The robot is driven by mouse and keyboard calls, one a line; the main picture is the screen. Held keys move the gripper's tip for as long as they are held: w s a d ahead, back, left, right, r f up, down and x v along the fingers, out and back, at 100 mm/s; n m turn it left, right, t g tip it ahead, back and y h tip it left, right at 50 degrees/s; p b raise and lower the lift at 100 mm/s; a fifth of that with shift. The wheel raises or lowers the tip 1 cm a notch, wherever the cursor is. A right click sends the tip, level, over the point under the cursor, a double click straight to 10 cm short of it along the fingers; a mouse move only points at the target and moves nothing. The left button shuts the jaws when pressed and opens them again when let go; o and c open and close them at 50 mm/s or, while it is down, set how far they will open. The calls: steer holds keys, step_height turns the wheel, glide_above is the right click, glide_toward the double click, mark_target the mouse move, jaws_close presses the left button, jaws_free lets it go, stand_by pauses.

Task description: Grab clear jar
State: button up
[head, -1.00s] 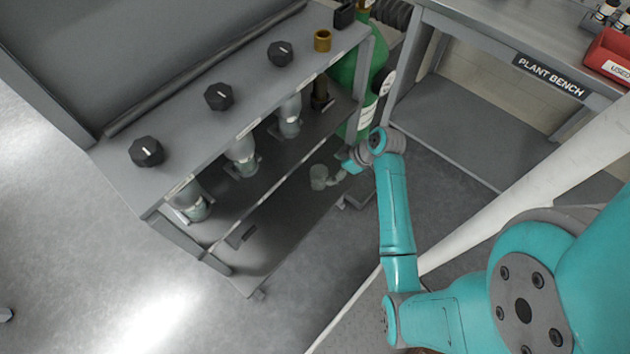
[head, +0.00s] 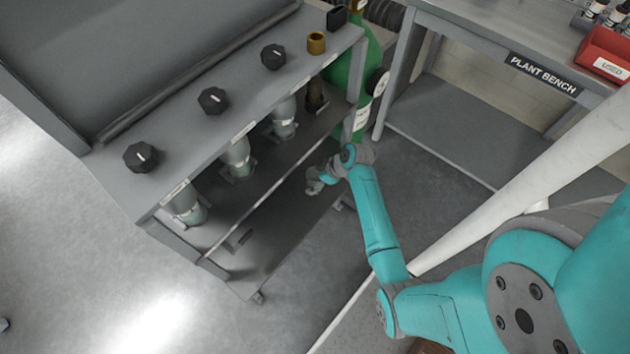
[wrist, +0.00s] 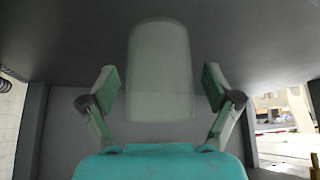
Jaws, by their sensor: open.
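The clear jar (wrist: 160,65) stands upright and pale in the middle of the wrist view, in front of my gripper. My gripper (wrist: 160,90) is open, with one finger to the left of the jar and one to the right. Gaps show between both finger pads and the jar's sides. In the head view my gripper (head: 314,182) reaches into the lower shelf of the grey unit, and the jar there cannot be told apart from it.
The grey unit's lower shelf (head: 265,250) is mostly bare. Its upper deck carries black knobs (head: 213,100), with several glass vessels (head: 237,157) below. A green cylinder (head: 366,75) stands behind, near the plant bench (head: 541,73).

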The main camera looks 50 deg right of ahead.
steer(key=shift+c, duration=0.2)
steer(key=c, duration=1.3)
steer(key=shift+r, duration=0.1)
